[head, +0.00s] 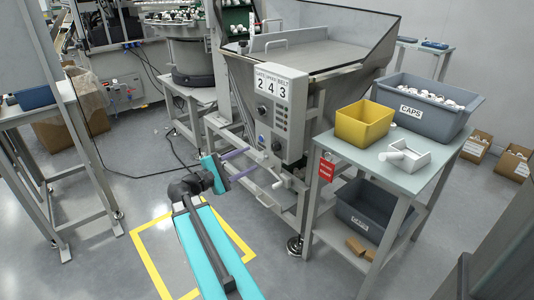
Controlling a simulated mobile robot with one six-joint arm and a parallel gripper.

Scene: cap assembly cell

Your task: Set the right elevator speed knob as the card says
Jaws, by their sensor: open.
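A white card (273,86) on the grey control box (292,140) reads GATE, SPEED, BELT above the digits 2, 4, 3. A dark round knob (262,111) sits on the box front below the card. Lower down are a bluish round control (261,138) and another round knob (276,146). Their labels and pointer settings are too small to read, so I cannot tell which is the speed knob. My gripper (249,160) is open and empty, its two purple fingers pointing toward the box's lower part, apparently short of the knobs.
A crank handle (279,184) sticks out below the box. The table (401,177) at right bears a yellow bin (363,127), a grey CAPS bin (411,112) and a white scoop-like part (405,156). A grey stand (52,115) is at left. Floor around the yellow marking (143,262) is clear.

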